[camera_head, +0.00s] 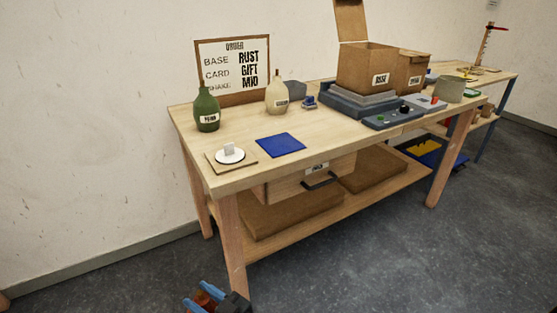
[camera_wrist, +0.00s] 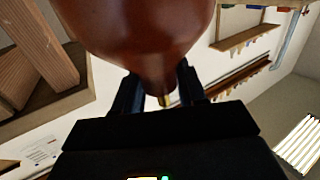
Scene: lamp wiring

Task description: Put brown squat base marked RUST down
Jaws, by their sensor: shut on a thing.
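In the wrist view my gripper (camera_wrist: 158,80) is shut on the narrow end of a glossy reddish-brown rounded base (camera_wrist: 140,30). The base fills the upper middle of that view, and its far part is cut off. No RUST label shows on the visible side. In the head view my gripper (camera_head: 212,299) is at the bottom edge, in front of the workbench (camera_head: 228,182) and below its top, with little of the held base visible.
A green bottle (camera_head: 206,110) and a cream bottle (camera_head: 277,95) stand at the back left. A blue mat (camera_head: 281,145) lies clear near the front edge, beside a wooden board with a white disc (camera_head: 230,155). Cardboard boxes (camera_head: 366,70) and a control box (camera_head: 393,117) occupy the right.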

